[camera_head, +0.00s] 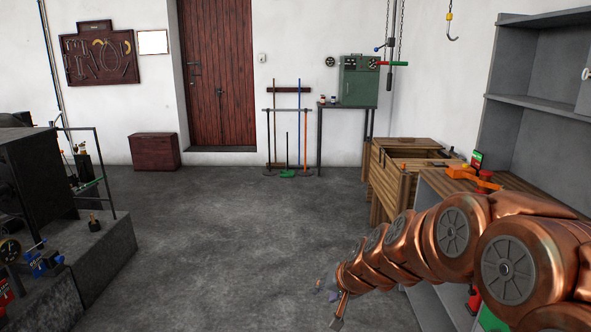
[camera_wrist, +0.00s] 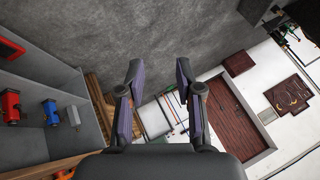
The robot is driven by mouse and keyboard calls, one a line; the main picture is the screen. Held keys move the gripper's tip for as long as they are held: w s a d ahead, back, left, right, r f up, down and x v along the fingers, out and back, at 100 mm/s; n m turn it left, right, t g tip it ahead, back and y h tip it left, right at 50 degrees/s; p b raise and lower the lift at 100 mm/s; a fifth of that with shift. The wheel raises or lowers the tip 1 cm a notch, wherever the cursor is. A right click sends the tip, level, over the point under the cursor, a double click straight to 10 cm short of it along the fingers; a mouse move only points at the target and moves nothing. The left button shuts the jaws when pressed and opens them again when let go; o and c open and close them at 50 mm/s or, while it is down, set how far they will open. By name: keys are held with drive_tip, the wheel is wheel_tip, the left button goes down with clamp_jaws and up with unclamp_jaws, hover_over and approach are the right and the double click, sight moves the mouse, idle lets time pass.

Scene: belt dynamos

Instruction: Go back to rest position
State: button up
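My copper-coloured arm reaches from the lower right to the lower middle of the head view, above the floor. My gripper (camera_head: 337,308) is at its end, small and partly hidden by the arm. In the wrist view my gripper (camera_wrist: 158,78) has its two dark fingers spread well apart. Nothing is between them; the floor and the far wall show through the gap.
A grey shelf unit (camera_head: 538,75) and wooden workbench (camera_head: 400,178) stand right, close to my arm. Red (camera_wrist: 11,106), blue (camera_wrist: 50,112) and grey (camera_wrist: 71,116) parts sit on a shelf. Dark machinery (camera_head: 40,180) stands left. The middle floor (camera_head: 230,230) is clear.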

drive_tip(key=s+d+r+n+g+h+p, duration=0.1)
drive_tip(key=s+d+r+g+p, duration=0.1)
drive_tip(key=s, duration=1)
drive_tip(key=s+d+r+n+g+h+p, duration=0.1)
drive_tip(key=s+d+r+g+p, duration=0.2)
drive_tip(key=s, duration=1)
drive_tip(key=s+d+r+g+h+p, duration=0.1)
drive_tip(key=s+d+r+g+p, duration=0.2)
drive_tip(key=s, duration=1)
drive_tip(key=d+r, duration=0.1)
drive_tip(key=d, duration=0.1)
drive_tip(key=shift+d+r+n+h, duration=0.35)
drive_tip(key=shift+r+n+h, duration=0.05)
